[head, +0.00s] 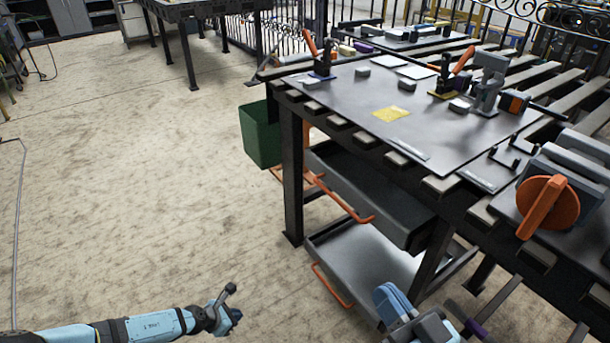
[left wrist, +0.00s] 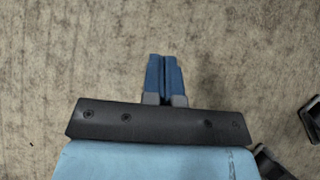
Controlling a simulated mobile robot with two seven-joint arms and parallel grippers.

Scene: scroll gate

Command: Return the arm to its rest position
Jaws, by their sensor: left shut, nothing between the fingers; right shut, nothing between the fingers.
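My left arm comes in along the bottom left of the head view, over bare floor. Its gripper (head: 236,316) is clear of the table and of every object. In the left wrist view the two blue fingers of this gripper (left wrist: 164,75) lie side by side, shut and empty, with only floor beyond them. My right arm shows at the bottom of the head view, in front of the workbench and close to its lower shelf. Its fingertips cannot be made out there.
A slatted metal workbench (head: 440,150) fills the right side, with clamps, small blocks and a yellow patch (head: 391,114) on its plate. A green bin (head: 259,135) hangs at the bench's left. Floor (head: 130,180) at left is open.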

